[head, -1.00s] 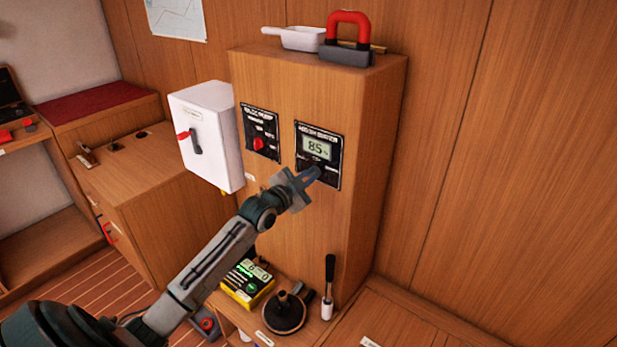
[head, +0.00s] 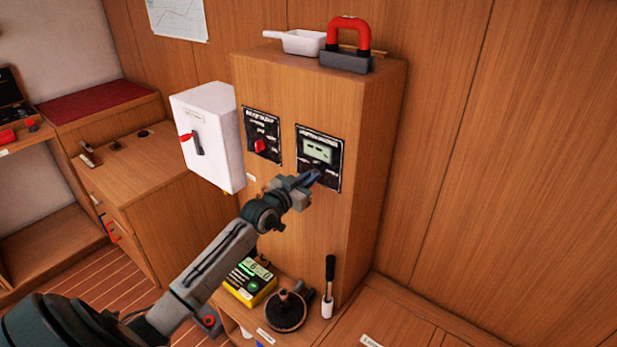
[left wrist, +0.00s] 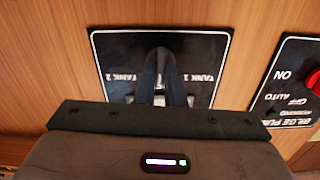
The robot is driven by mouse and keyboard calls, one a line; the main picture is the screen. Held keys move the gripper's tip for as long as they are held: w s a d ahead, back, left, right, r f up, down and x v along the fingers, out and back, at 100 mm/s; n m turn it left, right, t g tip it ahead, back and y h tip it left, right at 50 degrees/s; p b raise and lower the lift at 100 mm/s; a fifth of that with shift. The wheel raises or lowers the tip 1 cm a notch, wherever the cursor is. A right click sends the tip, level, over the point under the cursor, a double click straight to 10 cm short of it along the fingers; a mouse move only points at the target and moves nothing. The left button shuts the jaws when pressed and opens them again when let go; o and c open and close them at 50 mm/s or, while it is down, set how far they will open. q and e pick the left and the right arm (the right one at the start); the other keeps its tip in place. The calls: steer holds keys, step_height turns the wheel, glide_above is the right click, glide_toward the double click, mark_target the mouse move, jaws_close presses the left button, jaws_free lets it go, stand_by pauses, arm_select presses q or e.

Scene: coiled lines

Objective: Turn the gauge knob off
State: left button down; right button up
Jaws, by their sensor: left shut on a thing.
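The black gauge panel (head: 331,180) is on the front of the wooden cabinet. Its pale display (head: 317,150) shows faint marks, with no number I can read. My left gripper (head: 315,177) is at the lower part of this panel, shut on the gauge knob, which its fingers mostly hide. In the left wrist view the panel (left wrist: 205,50) appears upside down, with TANK 1 and TANK 2 labels either side of my left gripper (left wrist: 161,97). My right gripper is not in view.
The bilge pump panel (head: 252,135) with a red knob (head: 261,146) is just left of the gauge. A white box (head: 206,125) with a red-tipped lever juts out further left. A yellow meter (head: 247,284) and a black plunger-like thing (head: 287,312) stand below my arm.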

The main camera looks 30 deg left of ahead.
arm_select(q)
steer(key=shift+n, duration=0.5)
steer(key=c, duration=1.5)
jaws_free()
steer(key=s+p, duration=0.7)
steer(key=s+a+p, duration=0.1)
steer(key=s+p, duration=0.2)
steer(key=shift+s, duration=0.4)
